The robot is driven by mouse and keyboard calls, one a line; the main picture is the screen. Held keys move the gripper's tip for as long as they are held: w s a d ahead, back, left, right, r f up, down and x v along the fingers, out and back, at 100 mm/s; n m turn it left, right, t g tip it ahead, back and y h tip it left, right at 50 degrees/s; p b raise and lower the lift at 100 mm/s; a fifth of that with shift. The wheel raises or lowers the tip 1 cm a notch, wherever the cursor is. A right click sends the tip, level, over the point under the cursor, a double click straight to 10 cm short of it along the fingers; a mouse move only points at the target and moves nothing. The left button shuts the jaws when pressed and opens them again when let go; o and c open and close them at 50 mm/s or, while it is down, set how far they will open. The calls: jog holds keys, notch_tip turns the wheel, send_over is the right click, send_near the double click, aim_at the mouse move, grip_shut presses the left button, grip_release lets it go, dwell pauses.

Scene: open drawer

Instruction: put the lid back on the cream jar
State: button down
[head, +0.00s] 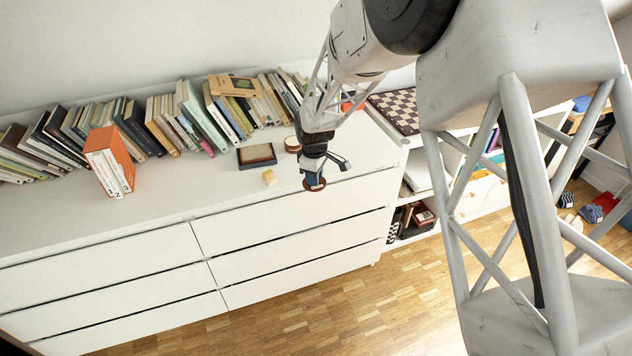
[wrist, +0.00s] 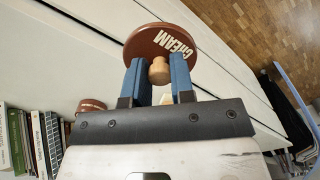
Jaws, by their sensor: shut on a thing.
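The lid (wrist: 160,45) is a round brown disc with the word CREAM on it and a pale wooden knob (wrist: 158,70). My gripper (wrist: 158,78) is shut on the knob between its blue fingers. In the head view my gripper (head: 314,178) holds the lid (head: 315,186) near the dresser's front edge. A small round brown jar (head: 292,144), likely the cream jar, stands behind and left of my gripper. It shows partly in the wrist view (wrist: 91,105), left of the fingers. Its inside cannot be made out.
A dark tray (head: 257,164) lies left of the jar, and a small pale block (head: 268,177) sits in front of it. A row of books (head: 180,120) lines the back, with an orange-cased set (head: 109,160) at left. A chessboard (head: 397,110) lies at right.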

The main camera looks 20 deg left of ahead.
aim_at(294, 141)
jog(key=w+a+r+n, duration=0.2)
jog(key=w+a+n, duration=0.1)
jog(key=w+a, duration=0.6)
jog(key=w+a+r+n, duration=0.3)
jog(key=w+a, duration=0.5)
jog(key=w, duration=0.3)
jog(key=shift+a, duration=0.35)
jog(key=shift+f, duration=0.2)
jog(key=shift+f, duration=3.05)
jog(key=shift+f, duration=0.2)
dwell(1.0)
dwell(0.4)
jog(key=shift+c, duration=2.1)
grip_release()
